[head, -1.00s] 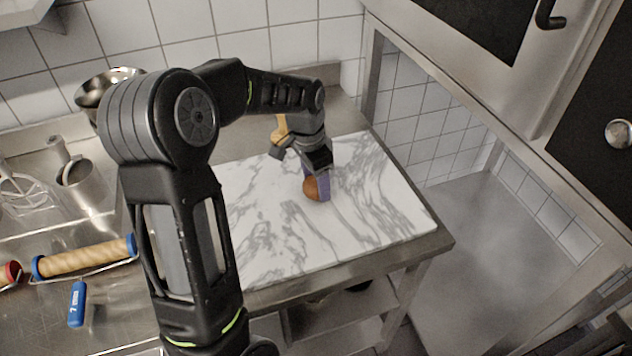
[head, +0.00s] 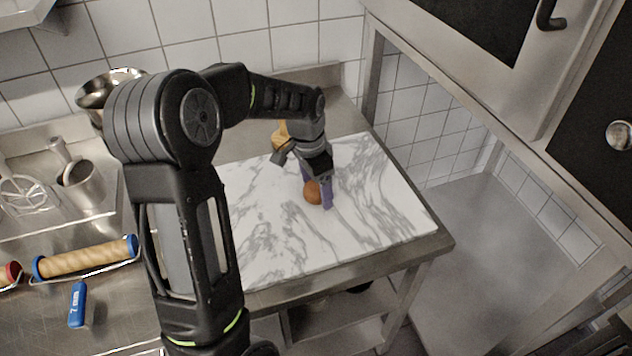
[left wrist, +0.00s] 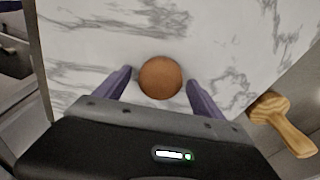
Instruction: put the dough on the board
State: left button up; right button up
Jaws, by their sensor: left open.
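The dough is a round brown ball (head: 312,192) resting on the white marble board (head: 385,200). In the left wrist view the dough (left wrist: 160,77) sits between the two purple fingers, with a visible gap on each side, and the marble board (left wrist: 90,45) lies beneath it. My left gripper (head: 317,192) is open around the dough, low over the board, and also shows in the left wrist view (left wrist: 158,90). In the head view a finger hides part of the dough. My right gripper is in neither view.
A rolling pin (head: 85,258), a blue-handled item (head: 77,303), metal cups (head: 82,185) and a steel bowl (head: 108,88) stand left. The board's right and front parts are clear.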

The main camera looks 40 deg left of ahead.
aim_at(311, 196)
pick_arm(q)
notch_tip(311, 196, up, 12)
jog(key=s+b, duration=0.1)
jog(key=shift+s+a+r, duration=0.15)
jog(key=shift+a, duration=0.15)
dwell(0.7)
